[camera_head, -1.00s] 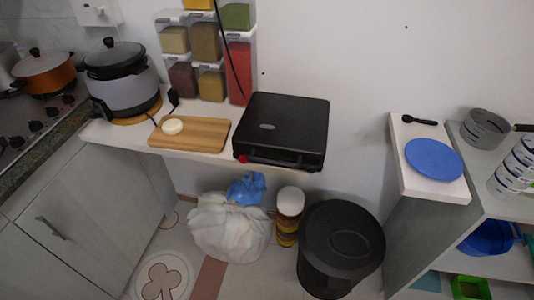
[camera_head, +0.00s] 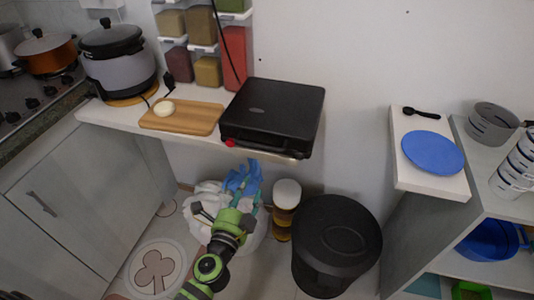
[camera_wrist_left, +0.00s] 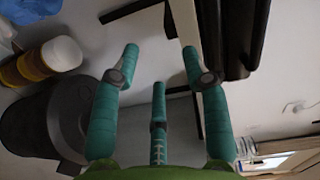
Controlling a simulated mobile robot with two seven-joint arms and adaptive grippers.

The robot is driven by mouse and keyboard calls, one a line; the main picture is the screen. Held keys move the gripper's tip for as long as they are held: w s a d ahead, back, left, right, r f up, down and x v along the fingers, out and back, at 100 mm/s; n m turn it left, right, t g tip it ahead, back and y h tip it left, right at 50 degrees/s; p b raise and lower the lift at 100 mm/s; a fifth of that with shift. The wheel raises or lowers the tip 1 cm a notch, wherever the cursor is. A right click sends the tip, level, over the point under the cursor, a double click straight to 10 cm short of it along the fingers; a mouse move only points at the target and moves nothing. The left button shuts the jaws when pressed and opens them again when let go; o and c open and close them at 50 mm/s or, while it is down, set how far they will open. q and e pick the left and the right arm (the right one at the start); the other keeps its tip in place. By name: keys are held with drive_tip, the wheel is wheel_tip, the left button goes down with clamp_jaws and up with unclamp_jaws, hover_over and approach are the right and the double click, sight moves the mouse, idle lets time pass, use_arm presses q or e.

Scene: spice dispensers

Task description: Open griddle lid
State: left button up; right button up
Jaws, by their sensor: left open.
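The griddle (camera_head: 272,113) is a black, flat box with its lid closed, on the white wall shelf. A dark handle runs along its front edge, and a red spot (camera_head: 230,143) is at the front left corner. My left gripper (camera_head: 243,182) is below and in front of the shelf, apart from the griddle. In the left wrist view its teal fingers (camera_wrist_left: 160,58) are spread, with nothing between them. A dark body, likely the griddle (camera_wrist_left: 236,35), is beyond the fingers at upper right there. My right gripper is not in view.
A cutting board (camera_head: 182,118) with a pale round piece lies left of the griddle. A pot (camera_head: 118,68) and spice dispensers (camera_head: 202,27) stand behind. Below are a white bag, stacked jars (camera_head: 286,205) and a black bin (camera_head: 337,240). A blue plate (camera_head: 433,152) is at right.

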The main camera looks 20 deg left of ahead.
sight(258, 148)
use_arm(q)
wheel_tip(258, 148, up, 9)
drive_tip(key=d+m+t, duration=0.1)
drive_tip(key=m+t, duration=0.1)
drive_tip(key=t, duration=0.1)
drive_tip(key=p+x, duration=0.2)
drive_tip(key=x, duration=0.4)
drive_tip(key=shift+w+d+r, duration=0.1)
drive_tip(key=shift+w+d, duration=0.05)
drive_tip(key=shift+w, duration=0.2)
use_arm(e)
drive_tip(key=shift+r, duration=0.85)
use_arm(q)
clamp_jaws()
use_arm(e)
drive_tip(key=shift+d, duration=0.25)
